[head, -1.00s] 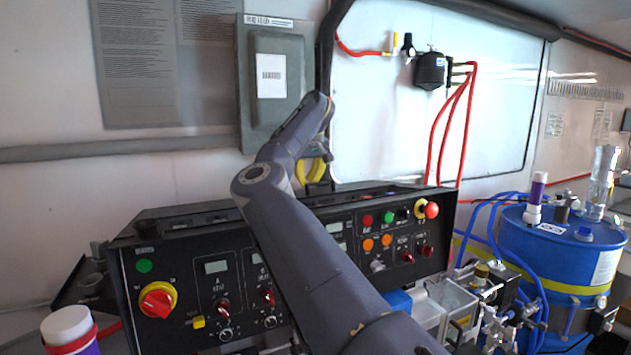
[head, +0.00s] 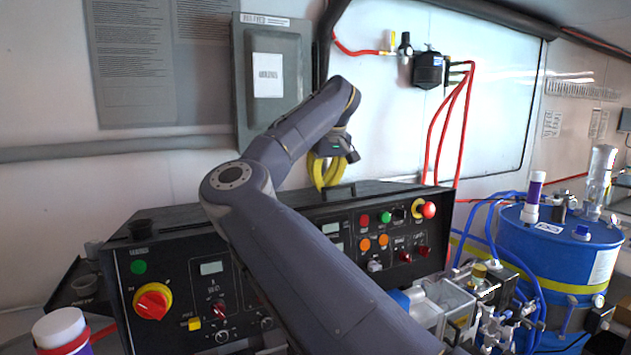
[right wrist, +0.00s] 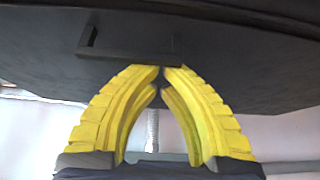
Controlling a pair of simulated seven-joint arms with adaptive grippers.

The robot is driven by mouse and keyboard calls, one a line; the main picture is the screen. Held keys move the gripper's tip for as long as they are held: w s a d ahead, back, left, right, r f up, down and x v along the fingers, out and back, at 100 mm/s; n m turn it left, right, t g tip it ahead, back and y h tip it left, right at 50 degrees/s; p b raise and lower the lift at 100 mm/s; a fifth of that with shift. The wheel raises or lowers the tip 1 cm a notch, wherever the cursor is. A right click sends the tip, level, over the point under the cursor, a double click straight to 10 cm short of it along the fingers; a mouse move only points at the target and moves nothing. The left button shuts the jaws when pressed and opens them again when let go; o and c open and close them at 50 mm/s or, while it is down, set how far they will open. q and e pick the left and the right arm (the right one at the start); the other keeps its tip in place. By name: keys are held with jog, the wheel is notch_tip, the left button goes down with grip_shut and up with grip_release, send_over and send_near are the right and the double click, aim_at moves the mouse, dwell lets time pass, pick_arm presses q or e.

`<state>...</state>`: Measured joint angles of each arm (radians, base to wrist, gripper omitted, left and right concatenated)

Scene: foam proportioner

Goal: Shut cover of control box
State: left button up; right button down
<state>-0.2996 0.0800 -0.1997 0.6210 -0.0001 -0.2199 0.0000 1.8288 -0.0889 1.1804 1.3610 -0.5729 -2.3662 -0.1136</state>
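The control box (head: 165,270) is a black console with a sloped front of buttons, knobs and small displays. Its dark cover (head: 395,187) lies low across the top, with a small handle (head: 340,191); I cannot tell whether a gap remains. In the right wrist view the cover (right wrist: 230,75) fills the upper part, with its handle (right wrist: 128,55) just at the fingertips. My right gripper (head: 320,184) has yellow curved fingers pointing down just above the cover. Its fingertips (right wrist: 161,72) come together and hold nothing visible; contact with the cover is unclear. My left gripper is out of view.
A blue drum (head: 550,260) with hoses stands at the right. A grey wall box (head: 270,80) hangs behind the console. A white-capped bottle (head: 60,330) is at the lower left. My right arm hides the console's middle.

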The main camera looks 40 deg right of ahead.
jog(key=shift+s+f, duration=0.1)
jog(key=shift+s, duration=0.2)
jog(key=shift+w, duration=0.1)
